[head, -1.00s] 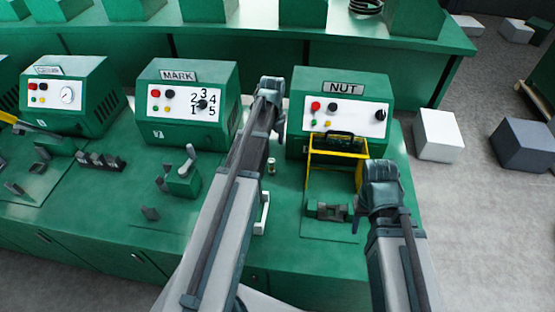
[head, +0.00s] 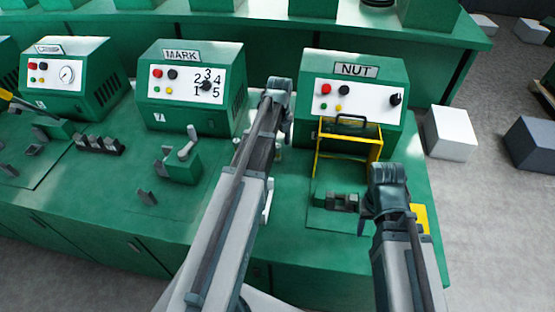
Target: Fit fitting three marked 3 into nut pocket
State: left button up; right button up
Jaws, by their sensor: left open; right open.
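The NUT machine (head: 353,85) stands at the right of the green bench. In front of it, a dark grey block (head: 342,201), seemingly the nut pocket, sits on a green plate beneath a raised yellow guard frame (head: 348,143). A small pale metal piece (head: 278,154), perhaps the fitting, shows beside my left arm, mostly hidden; no mark on it can be read. My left gripper (head: 286,130) is open above and close to this piece. My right gripper (head: 366,222) is open at the right of the dark block; its fingers are largely hidden by its wrist.
The MARK machine (head: 190,88) stands to the left, with a lever fixture (head: 182,163) before it. A white handle (head: 268,202) is beside my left arm. A yellow piece (head: 419,217) shows behind my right arm.

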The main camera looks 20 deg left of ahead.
aim_at(278, 152)
pick_arm(q)
jog(key=shift+f, duration=0.25)
pick_arm(e)
jog(key=shift+f, duration=0.25)
pick_arm(q)
notch_tip(278, 152, down, 5)
jog(key=b, duration=0.5)
jog(key=shift+a, duration=0.15)
pick_arm(e)
notch_tip(278, 152, down, 5)
jog(key=shift+f, duration=0.1)
pick_arm(q)
grip_shut()
